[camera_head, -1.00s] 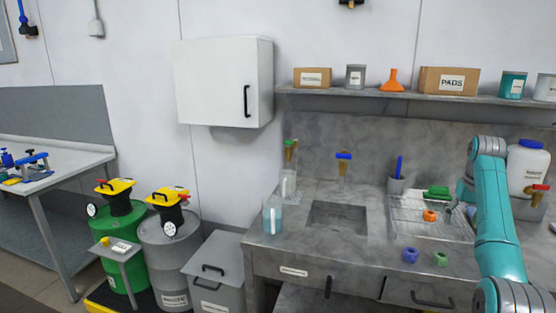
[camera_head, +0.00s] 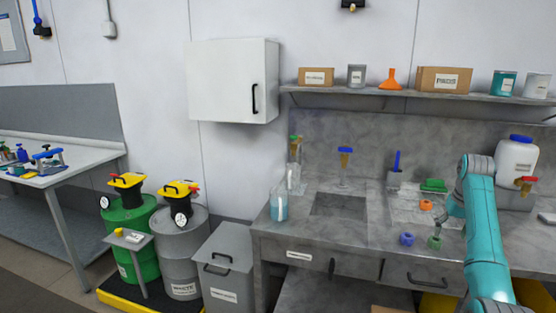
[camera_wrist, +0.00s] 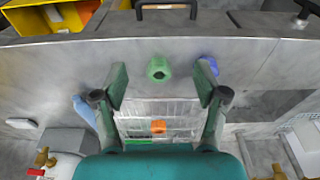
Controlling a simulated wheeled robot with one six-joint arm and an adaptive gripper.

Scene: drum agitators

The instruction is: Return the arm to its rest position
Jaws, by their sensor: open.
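My teal arm (camera_head: 482,230) reaches over the grey sink counter at the right of the head view. My gripper (camera_head: 446,222) is partly hidden beside the arm there. In the wrist view my gripper (camera_wrist: 160,82) has its two fingers wide apart with nothing held between them. A green ring-shaped piece (camera_wrist: 159,68) lies on the counter beyond the gap, and it also shows in the head view (camera_head: 435,243). A blue piece (camera_wrist: 208,64) lies close to the right finger, partly hidden by it. An orange piece (camera_wrist: 158,127) sits on the wire rack (camera_wrist: 185,108).
A shelf (camera_head: 420,95) with boxes and tins runs above the counter. A white jug (camera_head: 516,160) stands right of my arm. Glass beakers (camera_head: 279,207) stand by the sink basin (camera_head: 338,205). Green and grey drums (camera_head: 180,250) stand at the left. A cabinet (camera_head: 230,82) hangs on the wall.

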